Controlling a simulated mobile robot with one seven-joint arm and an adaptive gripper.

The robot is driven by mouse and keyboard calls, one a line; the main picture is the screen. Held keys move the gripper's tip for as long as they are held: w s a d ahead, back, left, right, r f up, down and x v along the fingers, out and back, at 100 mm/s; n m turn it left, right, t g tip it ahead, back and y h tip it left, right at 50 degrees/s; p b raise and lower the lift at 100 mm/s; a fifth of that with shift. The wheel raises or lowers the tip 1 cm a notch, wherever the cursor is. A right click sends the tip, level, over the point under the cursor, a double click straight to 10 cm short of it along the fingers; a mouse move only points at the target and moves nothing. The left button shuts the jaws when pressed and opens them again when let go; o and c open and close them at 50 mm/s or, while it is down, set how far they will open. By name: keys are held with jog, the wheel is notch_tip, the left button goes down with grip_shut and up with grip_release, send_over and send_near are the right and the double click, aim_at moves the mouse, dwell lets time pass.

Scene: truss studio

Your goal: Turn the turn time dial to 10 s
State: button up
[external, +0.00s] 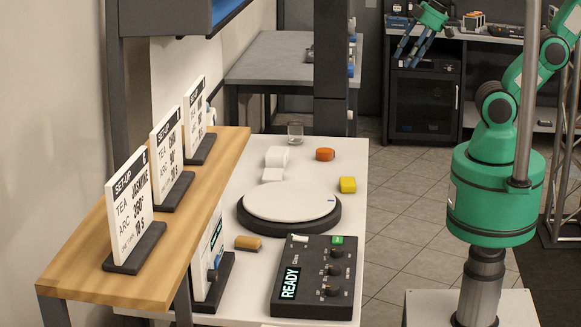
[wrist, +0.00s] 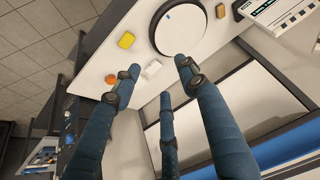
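The black control box (external: 315,278) stands at the near right end of the white table in the external view. It has a lit READY display (external: 290,283), a green button (external: 337,240), a white switch (external: 299,238) and a column of dark dials (external: 333,270) with orange marks. Their labels are too small to read, so I cannot tell which dial is turn time or its setting. My gripper (external: 408,57) is raised far from the box, towards the back right. In the wrist view its blue fingers (wrist: 158,78) are spread and empty. The control box is not in the wrist view.
A round turntable (external: 288,202) sits behind the box, with a yellow block (external: 347,185), an orange piece (external: 325,154), white blocks (external: 277,156) and a tan block (external: 248,243) around it. Set-up cards (external: 130,207) stand on the wooden shelf (external: 90,277) at left; the nearest reads 10 s.

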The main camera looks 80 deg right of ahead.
jog(key=w+a+f+n+g+y, duration=0.1)
jog(key=w+a+f+n+g, duration=0.1)
jog(key=w+a, duration=0.95)
jog(key=n+g+h+b, duration=0.1)
jog(key=n+g, duration=0.3)
jog(key=n, duration=0.2)
send_over(335, 266)
notch_tip(335, 266, down, 29)
jog(key=shift+a+r, duration=0.1)
notch_tip(335, 266, down, 14)
jog(key=shift+r+b, duration=0.1)
jog(key=shift+b, duration=1.05)
